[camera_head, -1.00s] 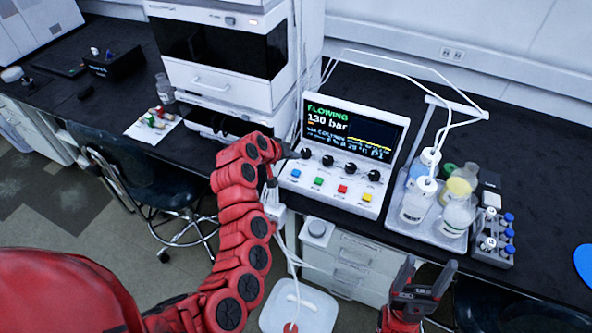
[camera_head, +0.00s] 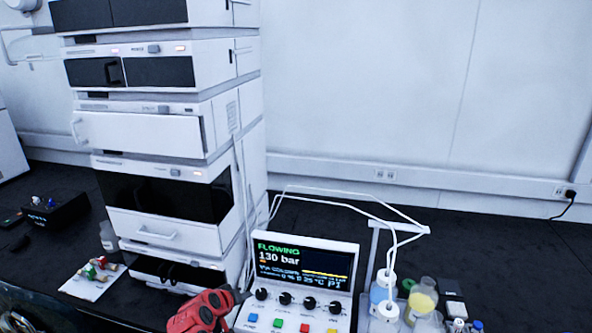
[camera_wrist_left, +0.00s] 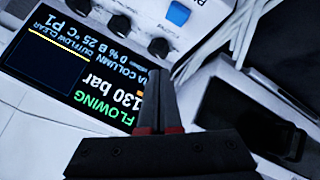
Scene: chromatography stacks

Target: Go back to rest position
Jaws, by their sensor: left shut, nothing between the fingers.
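The control box (camera_head: 298,322) stands on the dark bench, its screen (camera_head: 302,267) reading "FLOWING" and "130 bar", with a row of black knobs and coloured buttons below. My left gripper (camera_head: 240,295) is at the box's left edge, beside the leftmost knob (camera_head: 261,294). In the left wrist view its fingers (camera_wrist_left: 160,88) are together with nothing between them, close to the screen and a knob (camera_wrist_left: 159,47); I cannot tell whether they touch the box. My right gripper is out of view.
A tall white instrument stack (camera_head: 160,135) stands left of the box. Bottles (camera_head: 422,300) with white tubing stand to its right. A white card (camera_head: 95,280) with small coloured fittings lies at left. The bench at far right (camera_head: 520,260) is clear.

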